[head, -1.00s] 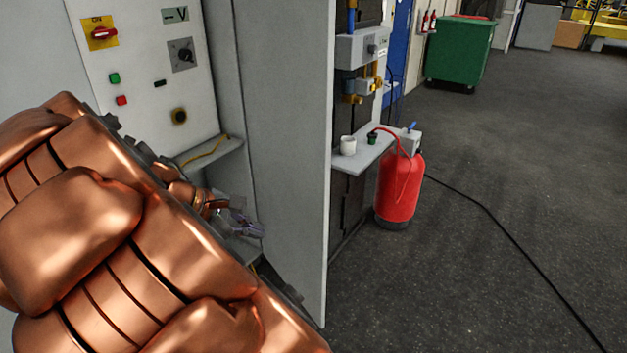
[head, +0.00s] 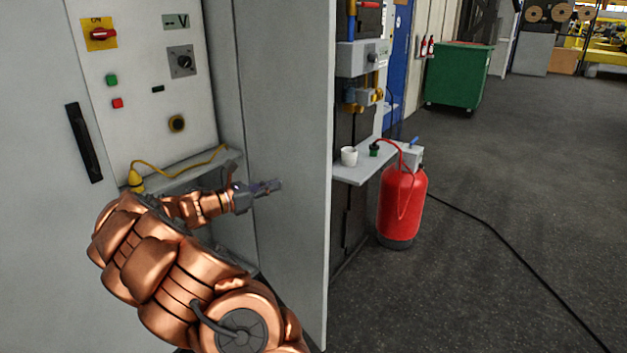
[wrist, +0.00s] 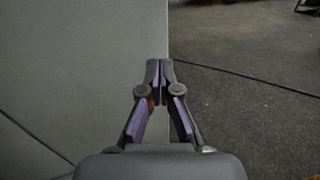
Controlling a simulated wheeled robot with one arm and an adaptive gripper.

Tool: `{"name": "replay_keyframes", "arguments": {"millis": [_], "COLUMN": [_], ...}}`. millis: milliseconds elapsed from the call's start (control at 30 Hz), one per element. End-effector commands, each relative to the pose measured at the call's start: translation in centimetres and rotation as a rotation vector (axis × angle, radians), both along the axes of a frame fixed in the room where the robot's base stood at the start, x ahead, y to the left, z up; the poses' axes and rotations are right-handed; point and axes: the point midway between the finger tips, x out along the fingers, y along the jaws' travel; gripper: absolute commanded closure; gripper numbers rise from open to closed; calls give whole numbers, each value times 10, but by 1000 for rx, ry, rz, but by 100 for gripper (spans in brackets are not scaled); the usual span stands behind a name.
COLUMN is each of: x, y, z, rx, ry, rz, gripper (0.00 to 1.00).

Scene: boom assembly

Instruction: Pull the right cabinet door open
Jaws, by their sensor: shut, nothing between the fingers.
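The right cabinet door (head: 285,130) is a grey panel that stands swung open, its free edge toward the right. It also fills the left half of the wrist view (wrist: 80,70). My gripper (head: 278,185) is in front of the door's inner face, with its fingers pointing right toward the free edge. In the wrist view my gripper (wrist: 160,75) is shut and empty, its tips in line with the door's edge. I cannot tell whether the fingers touch the door. The left cabinet door (head: 50,220), with a black handle (head: 84,142), is at the left.
The cabinet's control panel (head: 150,90) shows behind my arm, above a ledge with a yellow cable (head: 185,170). Beyond the door are a shelf (head: 360,172) with a white cup (head: 349,156) and a red extinguisher (head: 402,205). Open floor (head: 520,220) lies right.

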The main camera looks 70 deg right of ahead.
Motion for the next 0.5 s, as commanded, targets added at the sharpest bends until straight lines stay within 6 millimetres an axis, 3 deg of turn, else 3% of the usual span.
{"name": "replay_keyframes", "arguments": {"millis": [167,500], "x": [-1,-27], "y": [-9,-47], "z": [-2,-1], "rx": [1,2], "ry": [18,17], "rz": [6,5], "gripper": [100,100]}}
